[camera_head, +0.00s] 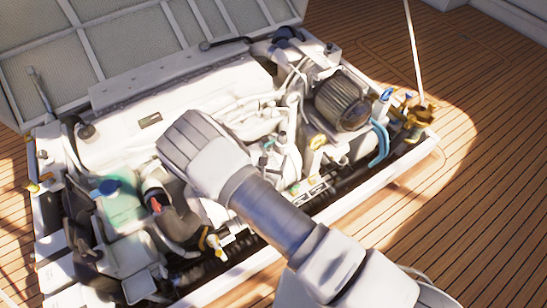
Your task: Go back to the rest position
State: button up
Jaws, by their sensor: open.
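My arm reaches in from the lower right, over the open engine bay. Its white and dark grey wrist is above the middle of the engine (150,115). The jaws of my gripper cannot be made out; the wrist hides whatever is beneath it. I cannot tell whether my gripper touches any engine part. Nothing is visibly held.
The raised hatch lid (130,45) stands behind the engine. A pale rod (413,50) rises at the right. A greenish tank (118,200), a red-marked part (155,205) and a dark ribbed cylinder (343,102) crowd the bay. The wooden deck (480,190) is clear at right.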

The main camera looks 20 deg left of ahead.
dwell(0.3)
jog(key=w+d+r+m+g+h, duration=0.1)
jog(key=w+d+r+m+h, duration=0.3)
jog(key=r, duration=0.4)
jog(key=w+d+r+m+h, duration=0.2)
jog(key=d+r+m+h, duration=0.1)
jog(key=d+r+m, duration=0.4)
jog(key=s+d+r+m+g+h, duration=0.2)
jog(key=s+d+r+m+g, duration=0.1)
jog(key=d+r+m, duration=0.3)
jog(key=s+d+r+m+g+h, duration=0.1)
jog(key=s+d+r+m+g, duration=0.3)
jog(key=d+r, duration=0.45)
jog(key=s+d+r+m+g+y, duration=0.35)
jog(key=s+d+r+m, duration=0.3)
jog(key=s+m, duration=0.3)
jog(key=s+a+r+m+t+y, duration=0.3)
jog(key=s+r+m+y, duration=0.35)
jog(key=s, duration=0.25)
notch_tip(320, 180, up, 18)
jog(key=p, duration=1.7)
jog(key=shift+s+a+h, duration=0.2)
jog(key=shift+s+h, duration=0.15)
jog(key=shift+h, duration=0.05)
